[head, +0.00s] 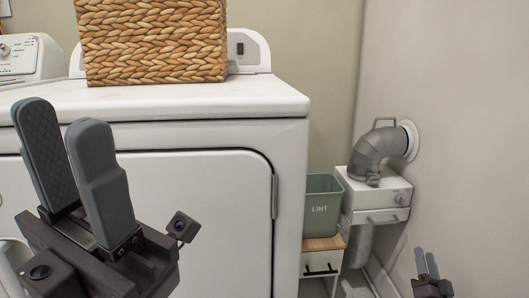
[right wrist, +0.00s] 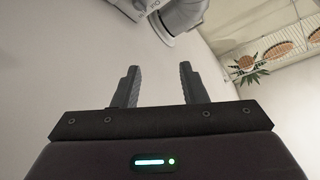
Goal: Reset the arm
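My left gripper (head: 63,120) is large and close in the lower left of the head view. Its two grey fingers point up with a gap between them and nothing in it. It is in front of the white dryer (head: 220,185). My right gripper (head: 427,262) shows small at the lower right edge of the head view, near the right wall. In the right wrist view its two dark fingers (right wrist: 160,70) stand apart with nothing between them. Most of both arms is out of view.
A woven basket (head: 152,42) sits on the dryer top. A green LINT bin (head: 320,205) stands on a small cabinet (head: 322,262) right of the dryer. Beside it is a white box (head: 376,196) with a grey duct (head: 372,152) running into the right wall (head: 460,150).

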